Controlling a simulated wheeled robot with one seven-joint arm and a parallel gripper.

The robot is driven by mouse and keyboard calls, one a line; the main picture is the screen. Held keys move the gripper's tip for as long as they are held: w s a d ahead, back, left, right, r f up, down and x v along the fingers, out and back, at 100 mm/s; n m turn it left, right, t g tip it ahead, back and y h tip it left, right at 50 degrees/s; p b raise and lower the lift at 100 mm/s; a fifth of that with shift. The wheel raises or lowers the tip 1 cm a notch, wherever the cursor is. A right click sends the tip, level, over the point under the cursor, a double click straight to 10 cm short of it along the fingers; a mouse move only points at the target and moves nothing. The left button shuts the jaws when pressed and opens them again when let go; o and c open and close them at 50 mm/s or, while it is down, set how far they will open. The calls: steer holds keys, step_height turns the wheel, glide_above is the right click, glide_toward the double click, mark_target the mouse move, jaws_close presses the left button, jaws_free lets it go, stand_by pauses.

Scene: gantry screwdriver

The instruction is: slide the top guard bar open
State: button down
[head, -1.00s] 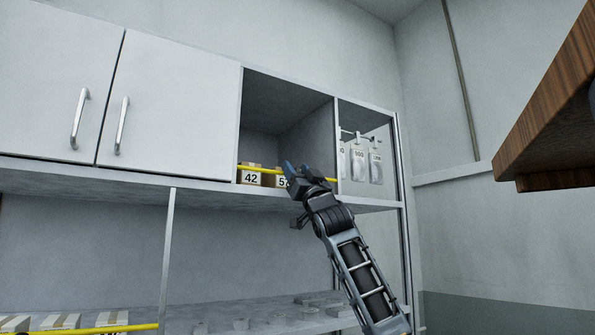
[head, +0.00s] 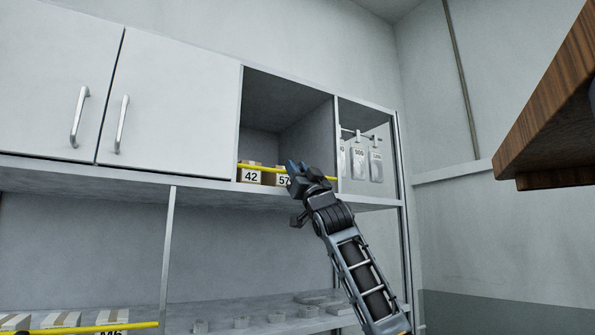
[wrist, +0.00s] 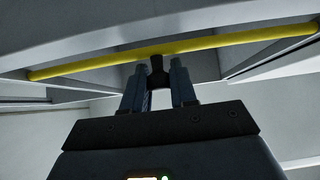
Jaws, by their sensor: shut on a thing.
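The yellow top guard bar (head: 262,170) runs across the front of the open upper compartment, low over its shelf. It also shows in the wrist view (wrist: 215,42), crossing from left to right. My gripper (head: 292,168) is at the bar's right part in the head view. In the wrist view my gripper (wrist: 158,75) is shut on a small dark knob (wrist: 158,70) just under the bar, between the two fingers. My gripper hides part of the bar and some of the box behind it in the head view.
Boxes marked 42 (head: 250,175) and 57 (head: 282,180) stand behind the bar. Closed white cabinet doors (head: 178,105) are to the left. Bags hang on hooks (head: 360,160) to the right. A lower yellow bar (head: 100,328) fronts more boxes. A wooden edge (head: 550,115) juts in at right.

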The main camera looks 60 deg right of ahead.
step_height(320, 180, up, 18)
steer(key=p, duration=0.5)
steer(key=shift+r+p, duration=0.25)
steer(key=shift+p, duration=0.05)
steer(key=c, duration=0.9)
jaws_free()
steer(key=shift+c, duration=0.2)
steer(key=b+v, duration=0.3)
steer(key=v, duration=0.5)
